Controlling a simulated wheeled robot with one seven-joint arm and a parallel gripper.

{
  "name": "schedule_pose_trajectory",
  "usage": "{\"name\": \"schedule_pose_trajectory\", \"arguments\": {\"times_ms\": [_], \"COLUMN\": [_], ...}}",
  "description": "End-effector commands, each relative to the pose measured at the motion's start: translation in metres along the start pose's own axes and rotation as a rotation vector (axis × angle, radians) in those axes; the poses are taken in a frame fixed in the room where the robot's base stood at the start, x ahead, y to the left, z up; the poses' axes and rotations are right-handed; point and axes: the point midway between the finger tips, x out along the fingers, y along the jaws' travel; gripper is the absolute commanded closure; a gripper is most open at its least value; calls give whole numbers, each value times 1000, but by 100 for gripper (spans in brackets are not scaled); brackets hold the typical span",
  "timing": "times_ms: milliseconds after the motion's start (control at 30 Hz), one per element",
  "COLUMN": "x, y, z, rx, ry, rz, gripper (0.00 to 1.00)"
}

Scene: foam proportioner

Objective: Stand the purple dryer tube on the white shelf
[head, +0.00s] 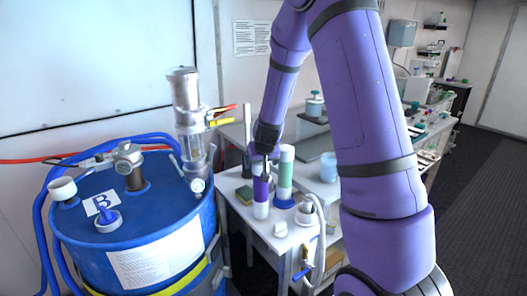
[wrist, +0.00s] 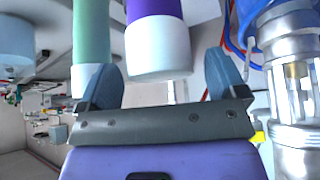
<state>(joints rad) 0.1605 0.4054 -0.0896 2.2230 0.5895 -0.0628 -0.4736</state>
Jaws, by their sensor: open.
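The purple dryer tube (head: 261,189), with a white lower end, stands upright on the small white shelf (head: 244,211) beside the blue drum. My gripper (head: 263,163) is at the tube's upper end. In the wrist view the tube (wrist: 155,8) and its white end (wrist: 160,50) appear between the two spread fingers of my gripper (wrist: 163,68), with gaps on both sides. The fingers are open. The head view does not clearly show the fingertips against the tube.
A green tube (head: 286,168) stands close on the right, in a blue base; it also shows in the wrist view (wrist: 92,35). A blue drum (head: 150,220) with a clear-and-metal column (head: 188,115) is at left. A white hose (head: 320,235) hangs at the shelf's right.

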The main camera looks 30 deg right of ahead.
Motion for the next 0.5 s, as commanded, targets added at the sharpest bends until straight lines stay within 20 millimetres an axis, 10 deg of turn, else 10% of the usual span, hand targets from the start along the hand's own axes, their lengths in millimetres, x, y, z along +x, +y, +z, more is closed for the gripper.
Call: {"name": "schedule_pose_trajectory", "arguments": {"times_ms": [500], "x": [-56], "y": [-2], "z": [0], "rx": [-2], "ry": [2], "rz": [-1], "gripper": [10]}}
